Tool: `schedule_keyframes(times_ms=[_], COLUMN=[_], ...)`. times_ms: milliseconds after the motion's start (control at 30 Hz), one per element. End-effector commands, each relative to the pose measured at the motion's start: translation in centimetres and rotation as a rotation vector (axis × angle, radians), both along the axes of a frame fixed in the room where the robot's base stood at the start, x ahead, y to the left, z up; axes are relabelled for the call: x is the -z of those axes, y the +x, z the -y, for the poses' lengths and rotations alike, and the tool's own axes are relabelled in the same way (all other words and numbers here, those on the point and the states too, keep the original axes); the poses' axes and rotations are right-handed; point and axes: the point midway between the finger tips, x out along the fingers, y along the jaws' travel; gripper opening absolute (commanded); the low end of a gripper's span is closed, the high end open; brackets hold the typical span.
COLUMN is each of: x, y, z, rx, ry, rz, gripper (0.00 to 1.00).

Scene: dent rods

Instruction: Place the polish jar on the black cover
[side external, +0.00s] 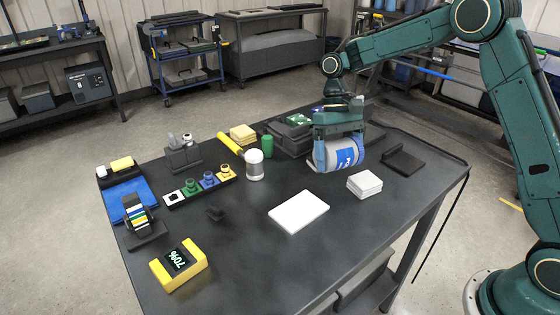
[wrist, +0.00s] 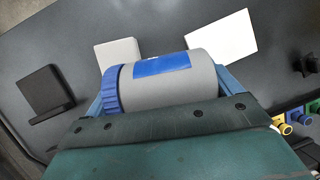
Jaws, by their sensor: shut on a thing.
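The polish jar (side external: 338,155) is a grey-white cylinder with a blue label and a ribbed blue lid, lying on its side between my fingers. It also shows in the wrist view (wrist: 195,90), with its lid at the left end. My gripper (side external: 338,138) is shut on the jar from above; its fingers (wrist: 165,78) span it lengthwise. I cannot tell whether the jar touches the table. A flat black piece with a raised edge, apparently the black cover (side external: 403,162), lies to the right of the jar, apart from it. It is at the left in the wrist view (wrist: 48,90).
A white square stack (side external: 364,184) lies in front, between jar and cover. A white sheet-like block (side external: 298,211) lies nearer the front. The table's front right is clear.

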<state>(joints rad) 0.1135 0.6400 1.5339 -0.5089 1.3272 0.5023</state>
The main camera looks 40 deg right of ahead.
Motion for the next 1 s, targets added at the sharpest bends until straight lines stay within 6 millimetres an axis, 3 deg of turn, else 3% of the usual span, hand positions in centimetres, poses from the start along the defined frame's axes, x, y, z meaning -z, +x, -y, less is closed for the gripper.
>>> schedule_keyframes(times_ms=[1000], x=[-3.8], y=[5.0], z=[-1.5], rx=[0.528], ry=[0.002], rz=[0.004], gripper=[0.48])
